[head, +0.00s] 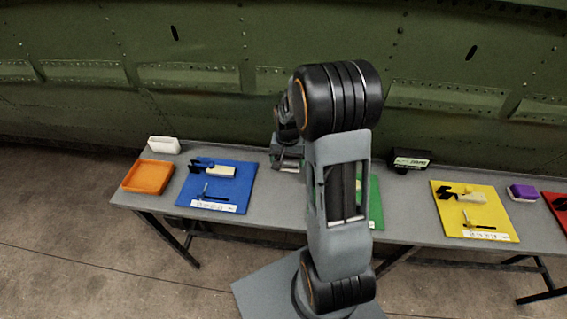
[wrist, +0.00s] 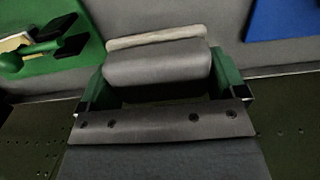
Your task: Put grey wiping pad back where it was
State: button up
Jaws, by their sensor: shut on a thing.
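My gripper (head: 287,155) is over the grey table between the blue mat and the green mat, partly hidden behind my arm in the head view. In the wrist view, my gripper (wrist: 160,88) has its two green fingers closed on the sides of the grey wiping pad (wrist: 155,62). The pad is a grey block with a pale cream layer along its far edge. Bare grey table lies around it. I cannot tell whether the pad touches the table or hangs just above it.
The green mat (head: 376,205) is mostly behind my arm. An orange tray (head: 148,177), white block (head: 164,145), black box (head: 410,160), yellow mat (head: 497,222) and purple block (head: 523,192) also stand on the table (head: 300,233). A green fuselage wall (head: 220,55) rises behind.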

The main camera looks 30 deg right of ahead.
jog(key=shift+w+a+f, duration=0.15)
jog(key=shift+w+f, duration=0.75)
jog(key=shift+f, duration=0.2)
jog(key=shift+w+f+p, duration=0.2)
jog(key=shift+f+p, duration=0.1)
jog(key=shift+f, duration=1.45)
jog(key=shift+f, duration=0.1)
